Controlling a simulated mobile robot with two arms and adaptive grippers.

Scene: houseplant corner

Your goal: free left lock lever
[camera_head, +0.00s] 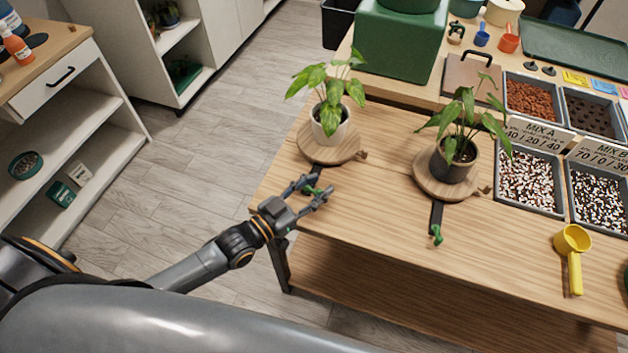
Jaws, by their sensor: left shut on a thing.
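The left lock lever (311,190) is a small green handle on a dark strip in front of the left round wooden turntable (318,153). My left gripper (319,188) reaches in from the left and is shut on this lever, and its fingers hide part of it. A leafy plant in a white pot (331,128) stands upright on that turntable. The right lock lever (436,234) is also green, at the front end of a dark strip before the right turntable (430,181). My right gripper is not in view.
A plant in a dark pot (454,160) stands on the right turntable. A yellow scoop (573,256) and mix trays (530,184) with signs are at the right. The front middle of the wooden bench (375,215) is clear. White shelves stand at the left.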

